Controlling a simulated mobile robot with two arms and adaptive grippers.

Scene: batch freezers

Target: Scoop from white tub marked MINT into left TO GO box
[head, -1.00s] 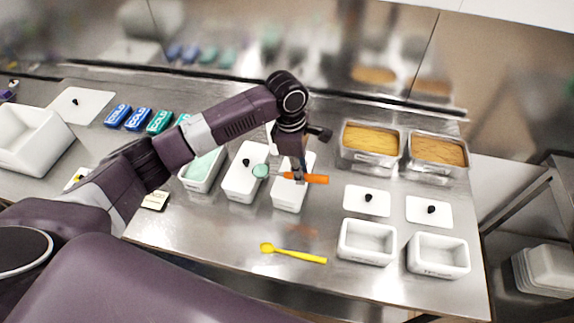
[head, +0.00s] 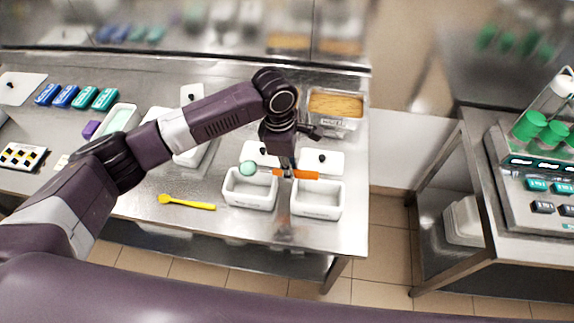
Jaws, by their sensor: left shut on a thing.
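My left gripper (head: 283,171) is shut on the orange-handled scoop (head: 306,174), held level above the two white boxes. A round ball of pale green mint (head: 248,168) sits at the scoop's left end, over the back part of the left TO GO box (head: 250,203). The ball appears apart from the box, which looks empty inside. The right TO GO box (head: 317,212) stands beside it, under the scoop's handle, and also looks empty. The open white mint tub (head: 121,118) with pale green content is at the left, partly behind my left arm. My right gripper is out of view.
A yellow spoon (head: 187,203) lies left of the boxes. White lids (head: 322,161) with black knobs lie behind them. A metal pan of orange-brown content (head: 335,106) stands at the back. Blue and green packs (head: 67,96) lie far left. The counter ends just right of the boxes.

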